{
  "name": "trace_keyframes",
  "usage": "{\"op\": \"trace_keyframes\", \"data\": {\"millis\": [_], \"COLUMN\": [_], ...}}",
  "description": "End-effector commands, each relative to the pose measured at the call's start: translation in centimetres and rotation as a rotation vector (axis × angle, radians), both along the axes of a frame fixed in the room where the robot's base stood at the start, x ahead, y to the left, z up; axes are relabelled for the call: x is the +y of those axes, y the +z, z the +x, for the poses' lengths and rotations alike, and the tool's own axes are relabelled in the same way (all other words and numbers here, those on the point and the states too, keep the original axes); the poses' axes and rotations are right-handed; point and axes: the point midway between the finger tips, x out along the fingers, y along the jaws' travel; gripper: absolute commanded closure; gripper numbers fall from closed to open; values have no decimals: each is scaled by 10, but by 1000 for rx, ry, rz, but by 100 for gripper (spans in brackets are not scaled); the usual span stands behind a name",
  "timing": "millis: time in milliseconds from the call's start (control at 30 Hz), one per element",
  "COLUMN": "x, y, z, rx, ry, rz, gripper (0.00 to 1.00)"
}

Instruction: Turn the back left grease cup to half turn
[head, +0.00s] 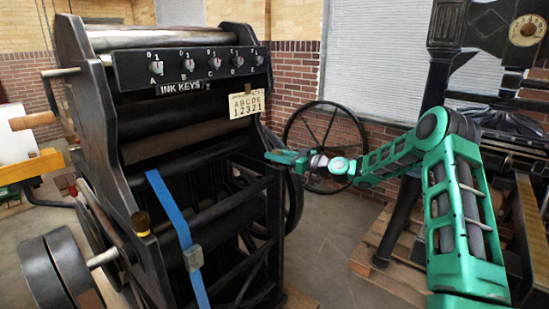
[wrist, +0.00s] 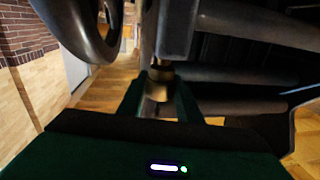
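A brass grease cup (wrist: 157,89) sits under a dark part of the press in the wrist view, between the two fingers of my gripper (wrist: 159,92). One finger is on each side of the cup; whether they touch it is too dark to tell. In the head view my gripper (head: 275,156) reaches left to the right side of the black press (head: 90,120), and the cup there is hidden. Another grease cup (head: 141,224), dark with a yellow base, stands on the near left side frame of the press.
A spoked wheel (head: 327,137) stands behind my gripper; a wheel rim (wrist: 88,30) is close at upper left in the wrist view. An ink keys panel (head: 190,66), a tag (head: 246,103) and a blue strap (head: 172,215) are on the press. Another machine (head: 480,60) stands right.

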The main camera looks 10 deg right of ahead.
Motion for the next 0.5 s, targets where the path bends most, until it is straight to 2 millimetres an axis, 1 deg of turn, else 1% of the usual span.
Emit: {"op": "trace_keyframes", "data": {"millis": [500], "x": [0], "y": [1], "z": [0], "rx": [-1], "ry": [-137], "rz": [1], "gripper": [91]}}
